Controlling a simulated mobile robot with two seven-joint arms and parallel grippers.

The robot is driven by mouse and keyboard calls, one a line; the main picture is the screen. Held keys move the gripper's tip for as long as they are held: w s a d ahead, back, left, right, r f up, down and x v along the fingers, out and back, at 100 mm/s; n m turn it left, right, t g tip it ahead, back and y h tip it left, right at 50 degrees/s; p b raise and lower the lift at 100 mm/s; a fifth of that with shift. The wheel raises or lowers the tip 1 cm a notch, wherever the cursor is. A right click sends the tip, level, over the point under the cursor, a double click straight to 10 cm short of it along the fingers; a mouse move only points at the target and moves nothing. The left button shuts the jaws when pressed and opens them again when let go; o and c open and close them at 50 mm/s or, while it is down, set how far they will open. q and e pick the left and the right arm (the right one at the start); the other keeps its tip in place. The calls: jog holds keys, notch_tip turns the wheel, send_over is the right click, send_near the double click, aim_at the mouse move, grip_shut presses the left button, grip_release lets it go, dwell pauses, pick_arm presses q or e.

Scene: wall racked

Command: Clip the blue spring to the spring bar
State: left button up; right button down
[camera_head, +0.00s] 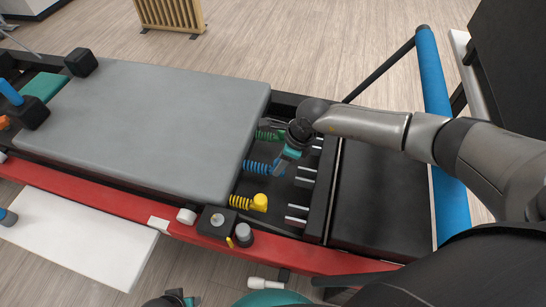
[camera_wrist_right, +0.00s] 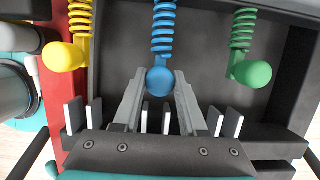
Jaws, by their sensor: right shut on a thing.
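The blue spring (camera_head: 256,167) extends from under the grey carriage between the yellow and green springs. My right gripper (camera_head: 282,165) is at its free end, shut on the blue ball knob. In the right wrist view the knob (camera_wrist_right: 160,80) sits between the two fingertips, with the blue coil (camera_wrist_right: 164,30) running up from it. The black spring bar (camera_head: 322,190) with pale pegs lies to the right of the knob, apart from it. It also shows in the wrist view (camera_wrist_right: 155,152), below the knob. My left gripper (camera_head: 174,299) is only partly visible at the bottom edge.
The yellow spring (camera_head: 245,202) and green spring (camera_head: 268,135) lie on either side, their knobs apart from the bar. The grey carriage (camera_head: 150,125) is to the left. A red rail (camera_head: 270,251) runs along the near side, with a post (camera_head: 243,233) on it.

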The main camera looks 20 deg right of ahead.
jog(key=shift+s+d+p, duration=0.35)
jog(key=shift+s+d, duration=0.35)
jog(key=shift+d, duration=0.25)
jog(key=shift+s+d+p, duration=0.35)
jog(key=shift+s+d, duration=0.3)
jog(key=shift+d, duration=0.3)
jog(key=shift+c, duration=1.9)
grip_release()
jog(key=w+a+p+v, duration=0.1)
jog(key=p+v, duration=1)
jog(key=v, duration=1)
jog(key=shift+a+r, duration=0.25)
jog(key=shift+r, duration=0.45)
